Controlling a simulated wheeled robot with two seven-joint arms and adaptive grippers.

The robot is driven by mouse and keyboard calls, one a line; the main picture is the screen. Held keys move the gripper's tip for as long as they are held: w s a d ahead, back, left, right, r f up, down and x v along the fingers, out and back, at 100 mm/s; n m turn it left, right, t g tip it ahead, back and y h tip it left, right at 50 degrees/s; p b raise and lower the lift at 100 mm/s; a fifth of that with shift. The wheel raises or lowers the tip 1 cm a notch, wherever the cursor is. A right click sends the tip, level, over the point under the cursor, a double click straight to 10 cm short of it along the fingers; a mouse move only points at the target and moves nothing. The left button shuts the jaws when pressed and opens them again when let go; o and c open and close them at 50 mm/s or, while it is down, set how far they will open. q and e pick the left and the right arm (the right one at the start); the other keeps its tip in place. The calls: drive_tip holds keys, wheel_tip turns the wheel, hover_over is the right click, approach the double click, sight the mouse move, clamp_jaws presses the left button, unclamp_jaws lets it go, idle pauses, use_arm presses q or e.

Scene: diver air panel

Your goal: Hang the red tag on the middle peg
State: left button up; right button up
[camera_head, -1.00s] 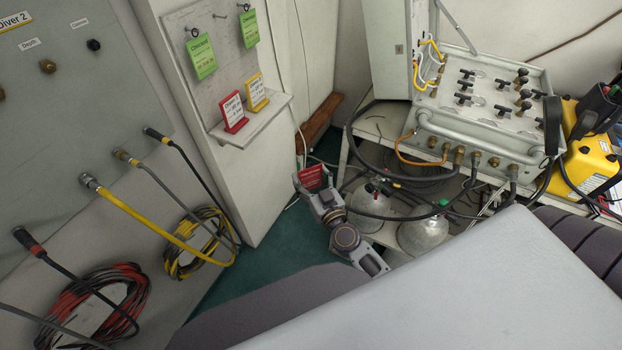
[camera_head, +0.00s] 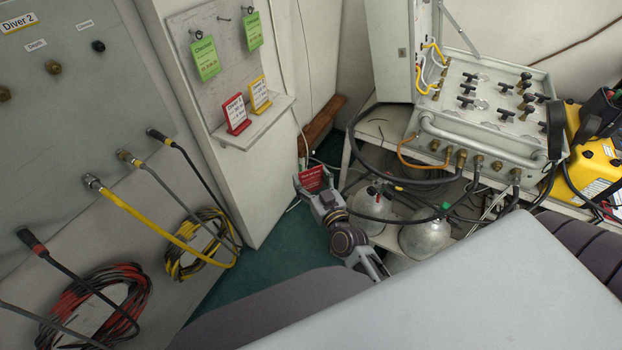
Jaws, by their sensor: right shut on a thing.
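The red tag (camera_head: 312,178) is in the jaws of my right gripper (camera_head: 311,186), low beside the cabinet's right side. The tag's face with small white print shows; its hanging hole cannot be made out. The pegboard (camera_head: 216,69) is up and to the left of the gripper. Its middle peg (camera_head: 223,18) is bare, between a left green tag (camera_head: 205,59) and a right green tag (camera_head: 252,30) that hang from the pegs on either side. The red tag is well apart from the board. My left gripper is out of view.
A small shelf (camera_head: 254,126) under the board holds a red card (camera_head: 236,114) and a yellow card (camera_head: 260,94). A valve panel (camera_head: 490,100) with hoses stands on a table at right, gas bottles (camera_head: 424,238) below. Coiled hoses hang at left.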

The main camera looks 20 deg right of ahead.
drive_tip(key=shift+d+f, duration=0.1)
drive_tip(key=shift+f, duration=0.1)
drive_tip(key=shift+s+d+f+h, duration=0.1)
drive_tip(key=shift+d+f+h, duration=0.15)
drive_tip(key=shift+f, duration=0.25)
drive_tip(key=shift+f, duration=0.2)
